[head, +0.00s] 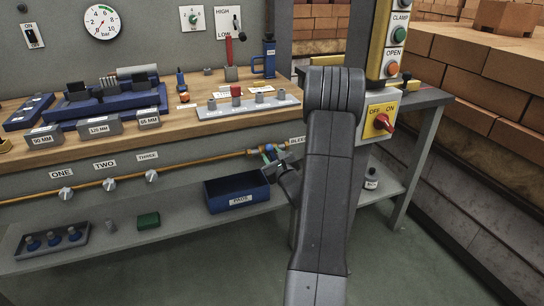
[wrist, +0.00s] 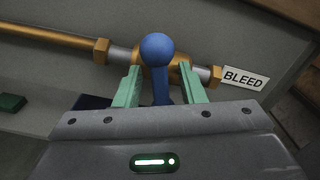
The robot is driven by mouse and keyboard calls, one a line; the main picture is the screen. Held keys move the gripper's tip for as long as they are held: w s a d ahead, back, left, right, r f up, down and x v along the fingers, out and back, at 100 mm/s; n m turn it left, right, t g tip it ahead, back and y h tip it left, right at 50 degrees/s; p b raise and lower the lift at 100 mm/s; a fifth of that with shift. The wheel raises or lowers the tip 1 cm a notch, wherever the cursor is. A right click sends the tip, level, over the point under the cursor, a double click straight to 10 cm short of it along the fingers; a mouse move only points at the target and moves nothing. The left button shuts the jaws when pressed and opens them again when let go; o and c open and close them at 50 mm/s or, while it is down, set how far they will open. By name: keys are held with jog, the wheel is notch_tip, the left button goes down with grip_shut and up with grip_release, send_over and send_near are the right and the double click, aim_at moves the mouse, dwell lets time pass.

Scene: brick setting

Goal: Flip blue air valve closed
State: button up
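The blue air valve is a round blue knob on a blue lever (wrist: 157,48), mounted on a brass valve body on the air pipe, just left of a BLEED label (wrist: 245,79). In the head view it is small and partly hidden by my gripper (head: 274,156), under the bench's front edge. In the wrist view my gripper (wrist: 160,88) is open, with one green finger on each side of the blue lever. Gaps show between the lever and both fingers. The lever points from the pipe toward my gripper's body, and its lower end is hidden.
A brass pipe (head: 210,164) runs along the bench front with several round knobs under ONE, TWO and THREE labels. A blue bin (head: 238,194) sits on the lower shelf below the valve. The wooden bench top (head: 180,118) overhangs above. An OFF/ON switch box (head: 380,121) stands to the right.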

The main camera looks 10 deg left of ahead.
jog(key=shift+w+a, duration=0.1)
jog(key=shift+w, duration=0.05)
grip_shut()
jog(key=shift+m+b, duration=0.4)
jog(key=shift+m, duration=1.7)
grip_release()
